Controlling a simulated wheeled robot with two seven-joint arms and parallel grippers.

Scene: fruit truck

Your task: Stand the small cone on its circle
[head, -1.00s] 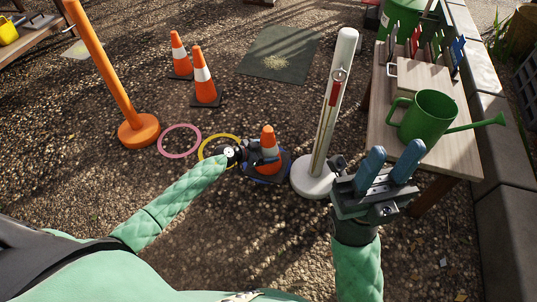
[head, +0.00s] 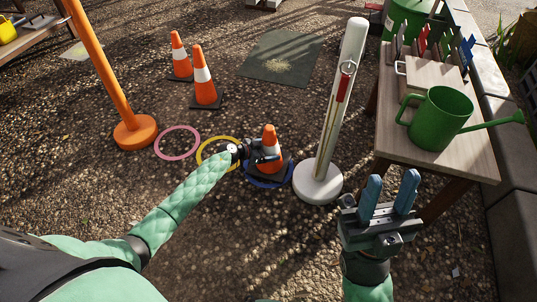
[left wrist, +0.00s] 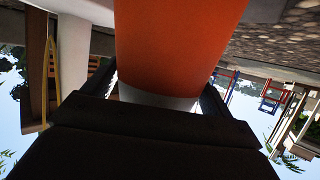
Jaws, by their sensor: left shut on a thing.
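The small cone (head: 269,136), orange with a white band and dark base, is upright in my left gripper (head: 262,153). The gripper holds it from its left side. In the left wrist view the orange cone body (left wrist: 178,45) fills the space between the two dark fingers. A blue ring (head: 268,185) lies on the ground under the cone, its front edge showing. The cone's base overlaps the ring's far part; I cannot tell whether the base touches the ground. My right gripper (head: 390,197) is empty, with its two blue fingers apart, right of the white post.
A white post (head: 340,110) on a round base stands close right of the cone. Yellow (head: 203,160) and pink (head: 177,142) rings lie to the left, near an orange post (head: 105,75). Two cones (head: 205,78) stand farther back. A table (head: 470,155) holds a green watering can (head: 440,118).

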